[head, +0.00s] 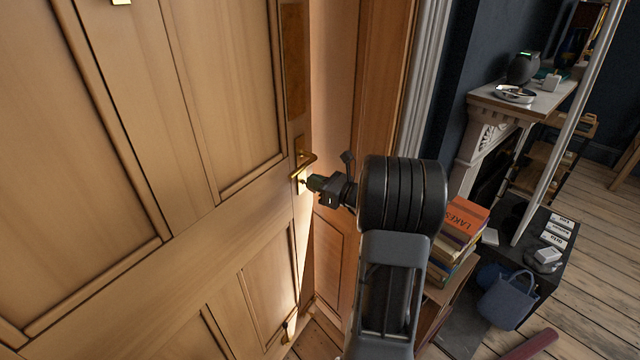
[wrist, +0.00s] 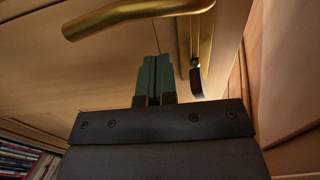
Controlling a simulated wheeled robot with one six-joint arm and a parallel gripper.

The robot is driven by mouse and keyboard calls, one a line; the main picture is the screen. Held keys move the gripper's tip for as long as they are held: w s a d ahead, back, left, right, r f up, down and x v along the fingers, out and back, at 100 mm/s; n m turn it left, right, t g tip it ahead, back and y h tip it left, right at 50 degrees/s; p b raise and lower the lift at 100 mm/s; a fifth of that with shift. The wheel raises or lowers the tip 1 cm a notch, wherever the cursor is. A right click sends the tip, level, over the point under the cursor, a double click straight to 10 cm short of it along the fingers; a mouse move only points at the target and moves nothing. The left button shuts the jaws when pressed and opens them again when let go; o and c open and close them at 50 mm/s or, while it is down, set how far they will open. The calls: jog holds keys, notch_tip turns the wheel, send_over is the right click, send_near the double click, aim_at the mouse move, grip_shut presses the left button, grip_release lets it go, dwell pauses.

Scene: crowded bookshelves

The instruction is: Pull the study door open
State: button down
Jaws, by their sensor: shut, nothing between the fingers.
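The study door (head: 225,90) is a panelled light-wood door filling the left of the head view. Its free edge appears to stand apart from the wooden frame (head: 382,80), with a bright strip along the gap. A brass lever handle (head: 305,162) sits near that edge. In the wrist view the handle (wrist: 140,14) crosses above the fingertips, with its brass plate and a dark keyhole cover (wrist: 196,80) to the right. My gripper (head: 313,183) is just below the lever. In the wrist view its green fingers (wrist: 154,75) are together and empty; whether they touch the handle cannot be told.
Right of the frame, stacked books (head: 462,218) stand on a low wooden unit close to my arm. A blue bag (head: 507,298) and a mantelpiece (head: 525,103) are beyond. A dark red roll (head: 532,345) lies on the floor. Bare floorboards (head: 600,290) show at far right.

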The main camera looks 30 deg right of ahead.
jog(key=shift+x, duration=2.85)
